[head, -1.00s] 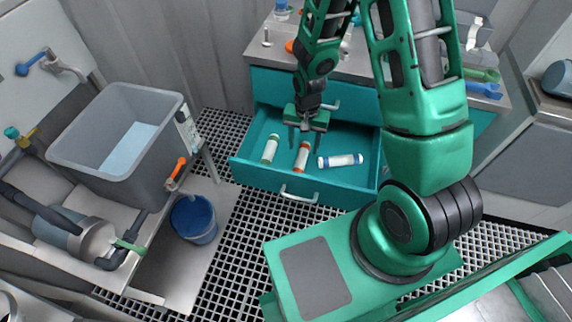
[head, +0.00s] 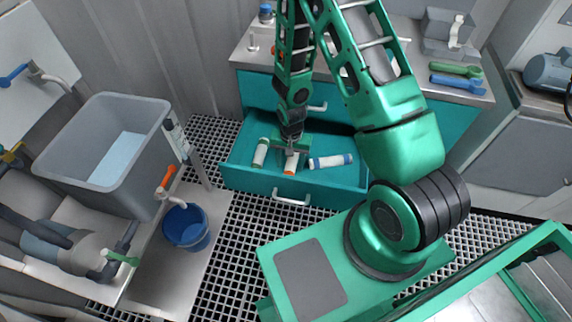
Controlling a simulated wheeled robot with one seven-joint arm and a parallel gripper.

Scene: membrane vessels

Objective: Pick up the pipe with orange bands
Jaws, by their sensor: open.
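An open teal drawer (head: 243,178) holds three white pipes. The pipe with orange bands (head: 291,163) lies in the middle, its orange near end showing and its far part hidden by my gripper. My gripper (head: 291,158) points down into the drawer, open, over the orange-banded pipe. I cannot tell whether the fingers touch it. The pipe with green bands (head: 260,154) lies to the left, and the pipe with blue bands (head: 331,161) lies to the right.
The drawer front with its handle (head: 291,199) faces me. A grey tank (head: 150,115) and blue bucket (head: 186,227) stand at the left. The worktop (head: 410,75) above the drawer holds green and blue tools (head: 455,76).

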